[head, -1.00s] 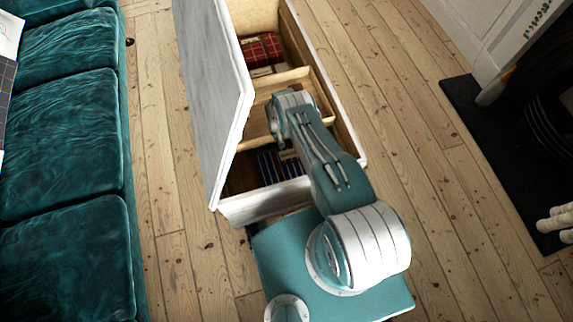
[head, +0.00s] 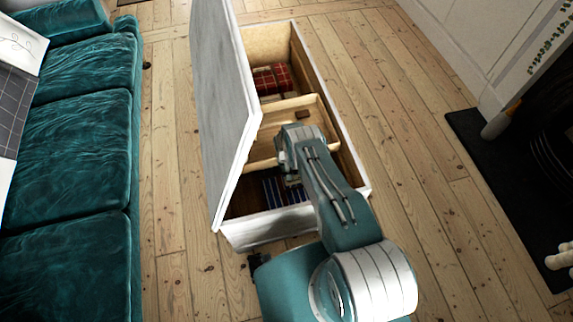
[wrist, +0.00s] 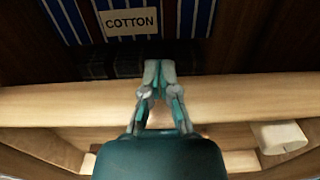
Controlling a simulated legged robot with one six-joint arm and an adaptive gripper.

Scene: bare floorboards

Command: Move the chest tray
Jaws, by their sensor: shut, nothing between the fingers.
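The white chest (head: 268,232) stands on the floor with its lid up. The light wooden chest tray (head: 262,164) lies across the inside of the chest, around its middle. In the wrist view the tray's near wall (wrist: 60,105) crosses the picture as a pale wooden bar. My gripper (wrist: 158,66) is shut and empty. Its fingertips show over that wall, toward the compartment with striped cloth; whether they touch the wall I cannot tell. In the head view my arm hides part of the tray and most of the gripper.
Blue striped cloth (head: 272,190) labelled COTTON (wrist: 130,22) lies in the near compartment. Red plaid cloth (head: 272,78) lies in the far one. A pale block (wrist: 278,137) sits in the tray. A teal sofa (head: 70,160) stands left, a dark hearth (head: 490,160) right. Floorboards between are clear.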

